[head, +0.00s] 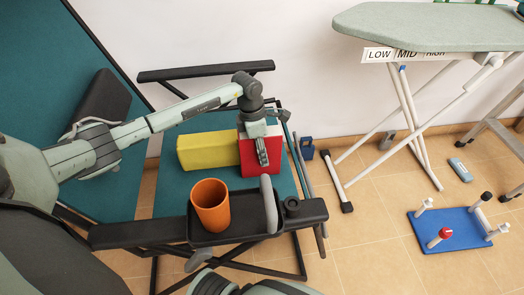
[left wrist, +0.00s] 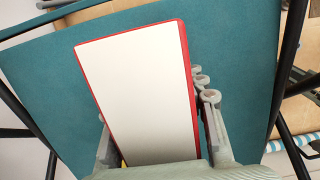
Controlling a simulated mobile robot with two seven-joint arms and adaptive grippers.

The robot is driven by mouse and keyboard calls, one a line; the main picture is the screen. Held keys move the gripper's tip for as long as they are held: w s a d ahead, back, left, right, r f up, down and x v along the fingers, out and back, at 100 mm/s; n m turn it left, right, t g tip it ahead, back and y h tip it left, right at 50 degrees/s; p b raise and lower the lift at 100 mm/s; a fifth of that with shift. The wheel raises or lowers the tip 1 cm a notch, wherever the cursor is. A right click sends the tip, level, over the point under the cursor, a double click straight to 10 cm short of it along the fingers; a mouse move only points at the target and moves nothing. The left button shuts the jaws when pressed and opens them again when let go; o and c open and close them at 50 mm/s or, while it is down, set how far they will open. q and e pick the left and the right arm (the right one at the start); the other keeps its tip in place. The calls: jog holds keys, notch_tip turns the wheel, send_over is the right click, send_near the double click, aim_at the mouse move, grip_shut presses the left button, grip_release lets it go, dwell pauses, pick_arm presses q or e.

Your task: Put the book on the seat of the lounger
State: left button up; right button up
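The book (head: 246,155) has a red cover and white page edges. My left gripper (head: 262,152) is shut on it, with a finger against its red side. In the left wrist view the book (left wrist: 145,90) stands between the fingers (left wrist: 155,135), its white page side toward the camera. The book is over the teal seat of the lounger (head: 172,195), at the right end of a yellow block (head: 208,151). I cannot tell whether its lower edge touches the seat. My right gripper is not in view.
An orange cup (head: 210,206) stands in a black tray (head: 240,228) at the lounger's near armrest. The far armrest (head: 205,70) is behind. An ironing board (head: 430,28) stands at the right. A blue board with pegs (head: 455,228) lies on the tiled floor.

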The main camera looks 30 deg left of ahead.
pick_arm(q)
jog(key=o, duration=0.3)
jog(key=shift+o, duration=0.2)
jog(key=r, duration=0.4)
jog(key=a+r, duration=0.1)
jog(key=r, duration=0.3)
jog(key=s+r, duration=0.1)
jog(key=r, duration=0.3)
jog(key=shift+s+a, duration=0.1)
jog(key=shift+a, duration=0.15)
